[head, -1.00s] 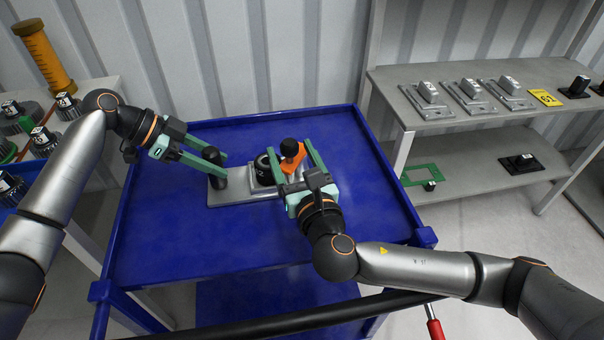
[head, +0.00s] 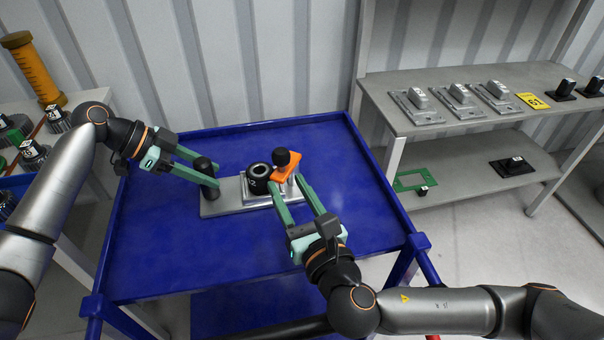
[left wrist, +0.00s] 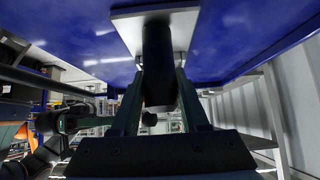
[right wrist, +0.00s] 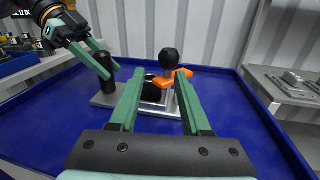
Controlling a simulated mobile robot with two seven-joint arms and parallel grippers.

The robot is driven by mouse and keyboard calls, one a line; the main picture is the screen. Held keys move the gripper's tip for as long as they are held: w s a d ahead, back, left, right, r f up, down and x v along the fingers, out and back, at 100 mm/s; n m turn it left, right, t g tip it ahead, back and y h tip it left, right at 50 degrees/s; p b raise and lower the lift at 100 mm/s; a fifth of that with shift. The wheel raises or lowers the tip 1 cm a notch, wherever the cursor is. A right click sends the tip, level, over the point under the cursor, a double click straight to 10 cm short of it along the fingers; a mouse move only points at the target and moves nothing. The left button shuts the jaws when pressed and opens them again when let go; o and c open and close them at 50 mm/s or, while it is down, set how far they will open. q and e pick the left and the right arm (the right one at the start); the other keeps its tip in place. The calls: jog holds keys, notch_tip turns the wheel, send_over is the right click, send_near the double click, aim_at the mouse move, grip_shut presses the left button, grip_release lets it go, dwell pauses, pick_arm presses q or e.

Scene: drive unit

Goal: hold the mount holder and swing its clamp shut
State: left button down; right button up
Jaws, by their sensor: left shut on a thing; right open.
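The mount holder (head: 228,206) is a grey plate on the blue cart top, with a black upright post at its left end. My left gripper (head: 210,172) is shut on that black post (left wrist: 158,60). A black ring-shaped part (head: 259,178) sits on the plate's right half. The clamp (head: 286,166) is an orange arm with a black knob (head: 281,156), beside the ring and pointing up and right. It also shows in the right wrist view (right wrist: 180,76). My right gripper (head: 296,190) is open and empty, in front of the clamp, with its fingertips pointing towards it.
The blue cart top (head: 160,260) is clear around the holder and has a raised rim. A grey shelf (head: 440,70) with several metal mounts stands at the right. Another shelf with gear-like parts (head: 35,150) stands at the left.

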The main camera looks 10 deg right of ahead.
jog(key=a+y, duration=0.1)
jog(key=y, duration=0.1)
jog(key=w+a+g+y, duration=0.1)
jog(key=a+y, duration=0.1)
jog(key=w+a+g+y, duration=0.1)
jog(key=y, duration=0.1)
jog(key=shift+a, duration=0.15)
jog(key=c, duration=0.6)
jog(key=shift+w+a+g+y, duration=0.15)
jog(key=shift+a+g+y, duration=0.1)
jog(key=shift+g+y, duration=0.25)
grip_shut()
jog(key=m+g+y, duration=0.6)
jog(key=g+y, duration=0.1)
send_near(286, 157)
jog(key=w+x, duration=0.1)
jog(key=x, duration=0.5)
jog(key=shift+f, duration=0.55)
